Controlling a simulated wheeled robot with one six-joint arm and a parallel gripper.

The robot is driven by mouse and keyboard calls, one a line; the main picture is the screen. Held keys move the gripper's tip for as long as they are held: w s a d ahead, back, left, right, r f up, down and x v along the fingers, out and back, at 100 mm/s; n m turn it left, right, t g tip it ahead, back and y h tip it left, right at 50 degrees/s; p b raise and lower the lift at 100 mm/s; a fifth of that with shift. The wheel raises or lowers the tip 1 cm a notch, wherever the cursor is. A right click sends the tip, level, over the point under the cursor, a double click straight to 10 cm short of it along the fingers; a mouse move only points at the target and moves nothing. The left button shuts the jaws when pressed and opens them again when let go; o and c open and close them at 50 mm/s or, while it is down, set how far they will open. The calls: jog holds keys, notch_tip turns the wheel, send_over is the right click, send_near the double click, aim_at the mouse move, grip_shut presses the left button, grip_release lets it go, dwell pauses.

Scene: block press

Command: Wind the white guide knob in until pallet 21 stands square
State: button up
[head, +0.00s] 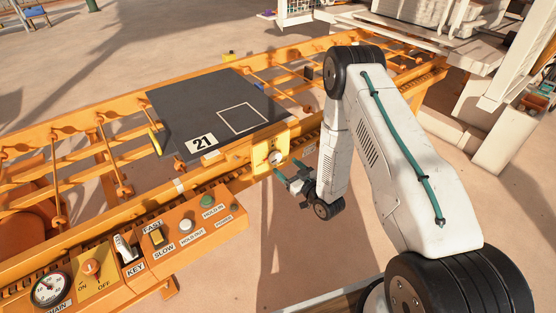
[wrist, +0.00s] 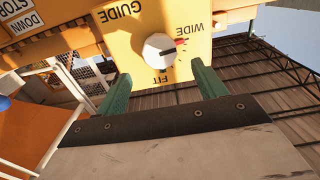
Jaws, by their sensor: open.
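Pallet 21 (head: 178,110) is a dark grey plate with a white square outline and a "21" label, lying on the orange conveyor. I cannot tell exactly how square it stands to the rails. The white guide knob (head: 276,157) is on a yellow panel on the conveyor's near side. My gripper (head: 289,176) is open just in front of the knob. Its green fingers (wrist: 160,69) are on either side of the knob, apparently not touching it.
An orange control box (head: 165,240) with a key, switches and buttons lies left of the knob along the near rail. A round chain gauge (head: 50,289) is at its left end. Open floor (head: 285,240) lies in front of the conveyor.

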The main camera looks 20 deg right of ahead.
aim_at(277, 158)
jog(key=x, duration=0.6)
jog(key=shift+w, duration=0.15)
jog(key=c, duration=1)
